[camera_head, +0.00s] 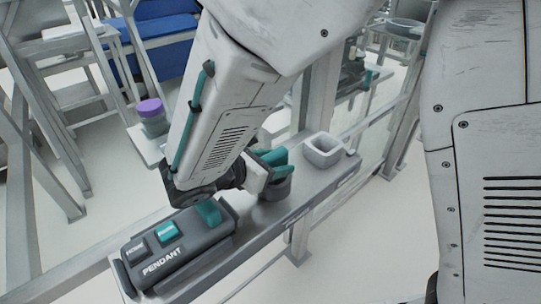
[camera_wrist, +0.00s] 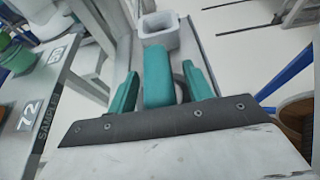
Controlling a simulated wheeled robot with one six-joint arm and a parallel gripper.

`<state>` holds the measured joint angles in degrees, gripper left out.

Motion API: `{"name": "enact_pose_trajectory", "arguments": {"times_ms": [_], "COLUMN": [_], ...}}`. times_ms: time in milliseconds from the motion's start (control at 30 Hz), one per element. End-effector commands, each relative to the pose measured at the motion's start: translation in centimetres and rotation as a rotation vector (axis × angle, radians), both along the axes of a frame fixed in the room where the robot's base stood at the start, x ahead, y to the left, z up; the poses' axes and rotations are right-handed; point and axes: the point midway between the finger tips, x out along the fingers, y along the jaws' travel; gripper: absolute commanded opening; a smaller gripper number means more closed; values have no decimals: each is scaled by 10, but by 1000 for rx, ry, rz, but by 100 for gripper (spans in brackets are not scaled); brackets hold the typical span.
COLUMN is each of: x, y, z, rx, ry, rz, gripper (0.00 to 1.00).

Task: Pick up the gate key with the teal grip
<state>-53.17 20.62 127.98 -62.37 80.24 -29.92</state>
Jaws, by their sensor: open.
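The teal grip of the gate key (camera_wrist: 158,78) stands between my gripper's two teal fingers (camera_wrist: 160,70) in the wrist view. A gap shows on each side of it, so the gripper is open around the grip and not closed on it. In the head view my gripper (camera_head: 266,160) is low over the narrow grey shelf. A dark round base (camera_head: 278,190) shows just below the fingers. There the teal parts overlap, and I cannot clearly separate the key from the fingers. The key's lower part is hidden.
A dark pendant box (camera_head: 178,246) with teal parts lies on the shelf (camera_head: 318,183) at the left. A white square cup (camera_head: 323,150) stands to the right; it also shows ahead in the wrist view (camera_wrist: 158,40). A purple-lidded jar (camera_head: 151,117) stands behind my arm.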

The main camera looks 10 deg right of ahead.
Motion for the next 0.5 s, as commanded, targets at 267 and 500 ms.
{"name": "enact_pose_trajectory", "arguments": {"times_ms": [267, 500], "x": [0, 0], "y": [0, 0], "z": [0, 1], "rx": [0, 0], "ry": [0, 0], "rz": [0, 0], "gripper": [0, 0]}}
